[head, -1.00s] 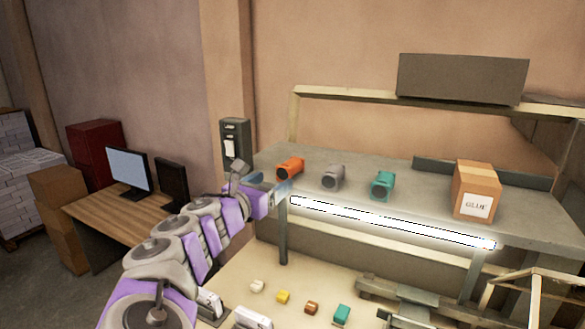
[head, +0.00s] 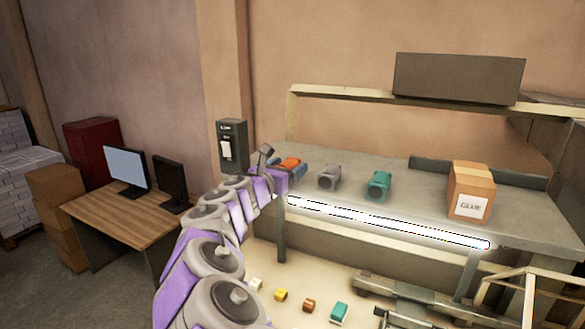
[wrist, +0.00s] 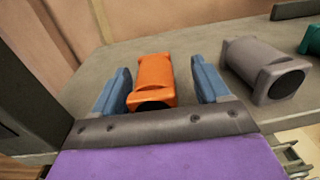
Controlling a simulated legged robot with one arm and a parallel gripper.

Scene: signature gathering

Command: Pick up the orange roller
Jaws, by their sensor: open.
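The orange roller (wrist: 154,78) lies on the grey shelf, between the two blue fingers of my gripper (wrist: 160,88) in the wrist view. The fingers are open, with a small gap on each side of the roller. In the head view the orange roller (head: 289,163) is partly hidden by my gripper (head: 288,168) at the shelf's left end. The roller's dark open end faces my wrist.
A grey roller (head: 329,176) and a teal roller (head: 378,184) stand to the right on the shelf (head: 415,203). A glue box (head: 470,190) is farther right. A lit tube (head: 390,223) runs along the shelf's front edge. Several small coloured pieces lie below.

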